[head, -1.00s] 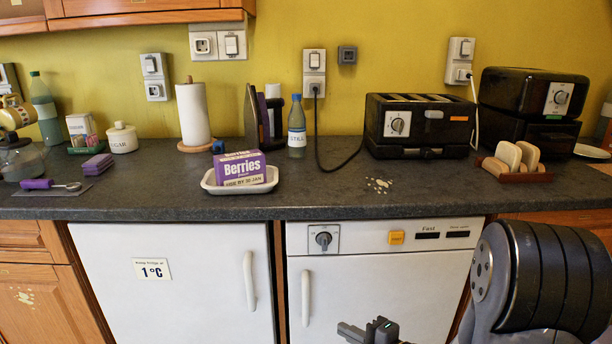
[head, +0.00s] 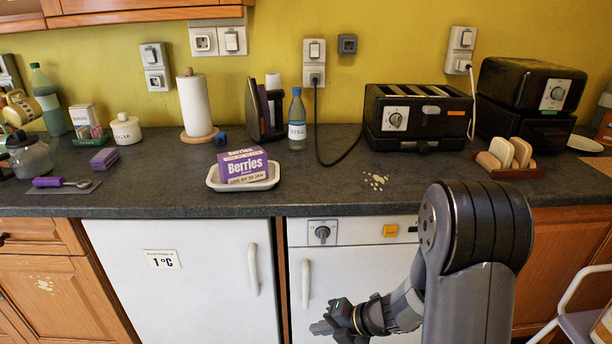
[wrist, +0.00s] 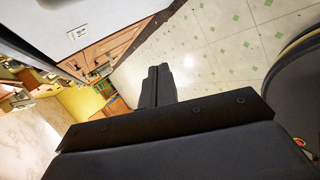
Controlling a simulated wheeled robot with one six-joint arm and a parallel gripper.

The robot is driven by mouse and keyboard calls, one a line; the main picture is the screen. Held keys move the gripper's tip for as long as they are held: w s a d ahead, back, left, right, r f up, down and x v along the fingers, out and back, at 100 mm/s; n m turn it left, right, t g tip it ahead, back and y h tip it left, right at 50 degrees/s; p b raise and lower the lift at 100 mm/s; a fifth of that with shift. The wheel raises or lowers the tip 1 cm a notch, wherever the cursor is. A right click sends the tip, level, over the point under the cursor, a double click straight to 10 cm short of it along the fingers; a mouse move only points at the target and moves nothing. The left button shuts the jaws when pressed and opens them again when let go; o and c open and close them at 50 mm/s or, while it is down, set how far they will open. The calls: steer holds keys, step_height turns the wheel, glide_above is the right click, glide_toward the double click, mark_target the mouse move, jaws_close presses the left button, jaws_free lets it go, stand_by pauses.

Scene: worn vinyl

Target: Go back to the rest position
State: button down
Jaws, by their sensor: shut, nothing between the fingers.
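My gripper (head: 322,328) is low in the head view, in front of the white appliance with the dial (head: 345,262) and below the counter edge. My arm comes in from the lower right and bends down to it. In the wrist view the fingers (wrist: 158,72) are together, with nothing between them. The tiled floor shows beyond them.
The dark counter (head: 330,197) runs across the view. On it are a Berries box (head: 243,165) in a white tray (head: 212,182), a bottle (head: 297,125), a toaster (head: 418,120) and a toast rack (head: 510,172). A chair (head: 580,315) stands at the lower right. Tiled floor (wrist: 215,60) is open.

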steer(key=shift+w+a+n+g+h+p, duration=0.1)
steer(key=shift+a+n+g+h+p, duration=0.15)
steer(key=shift+n+g+h+p, duration=0.4)
steer(key=shift+r+n, duration=0.1)
steer(key=shift+n, duration=0.15)
